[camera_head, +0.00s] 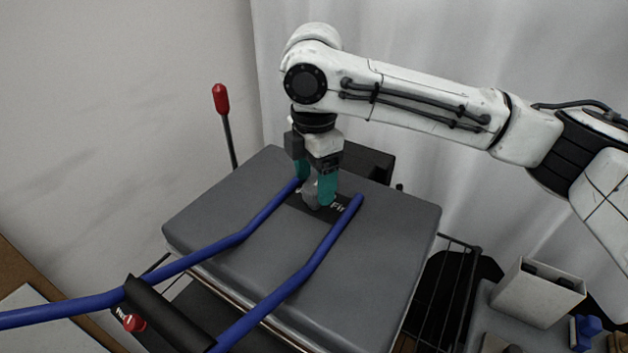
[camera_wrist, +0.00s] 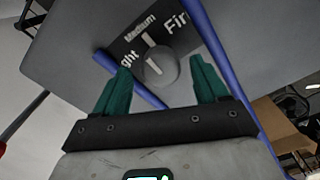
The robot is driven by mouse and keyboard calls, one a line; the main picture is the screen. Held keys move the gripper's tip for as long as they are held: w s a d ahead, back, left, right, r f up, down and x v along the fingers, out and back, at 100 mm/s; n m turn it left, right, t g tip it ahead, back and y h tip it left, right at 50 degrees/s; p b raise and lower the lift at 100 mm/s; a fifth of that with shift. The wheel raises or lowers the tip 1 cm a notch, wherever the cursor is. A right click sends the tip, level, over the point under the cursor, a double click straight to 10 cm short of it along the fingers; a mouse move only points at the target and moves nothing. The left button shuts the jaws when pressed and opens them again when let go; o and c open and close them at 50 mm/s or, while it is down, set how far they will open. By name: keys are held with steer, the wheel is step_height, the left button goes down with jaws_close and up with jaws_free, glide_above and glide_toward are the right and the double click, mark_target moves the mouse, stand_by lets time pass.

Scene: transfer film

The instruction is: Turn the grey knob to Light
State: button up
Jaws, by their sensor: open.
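The grey knob (camera_wrist: 156,72) sits on a black label plate (camera_wrist: 130,45) on the grey press top. It also shows between the fingers in the head view (camera_head: 311,196). The plate reads "Medium" and, partly cut off or hidden, "ght" and "Fir". The white line on the knob points roughly towards "Medium". My gripper (camera_wrist: 160,64) is open, with its teal fingers on either side of the knob. In the head view my gripper (camera_head: 314,188) points down over the plate. I cannot tell whether either finger touches the knob.
Blue handle bars (camera_head: 325,245) run along both sides of the plate, close to my fingers. A white box (camera_head: 535,292) stands at the right. A curtain hangs behind.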

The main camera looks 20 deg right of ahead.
steer(key=shift+f, duration=0.8)
steer(key=shift+c, duration=0.2)
steer(key=c, duration=1)
steer(key=shift+n, duration=0.3)
steer(key=n+p, duration=0.1)
steer(key=n, duration=0.2)
steer(key=shift+n+p, duration=0.4)
steer(key=n, duration=0.5)
steer(key=shift+n, duration=0.4)
